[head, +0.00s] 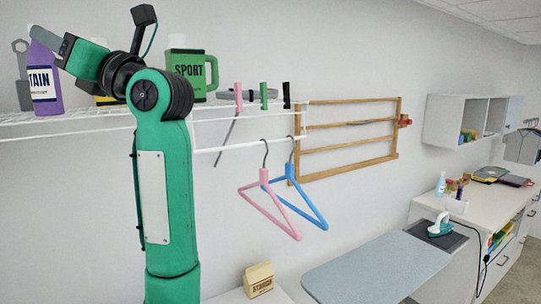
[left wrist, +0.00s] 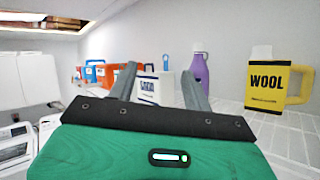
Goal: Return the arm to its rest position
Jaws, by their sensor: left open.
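My left arm (head: 168,200) rises in the head view, bent at the top, with its gripper (head: 50,42) reaching left at shelf height. In the left wrist view, the left gripper (left wrist: 159,72) has its two grey fingers spread apart, with nothing held between them. A white labelled container (left wrist: 150,88) shows beyond and between the fingers. A purple bottle (head: 46,80) stands on the wire shelf just below the gripper in the head view; whether they touch is unclear. My right gripper is not in view.
The wire shelf (head: 75,124) also holds a green SPORT jug (head: 187,72). A yellow WOOL jug (left wrist: 268,82) shows in the wrist view. Pink (head: 268,205) and blue (head: 300,196) hangers hang from a rod to the right. An ironing board (head: 375,262) lies lower right.

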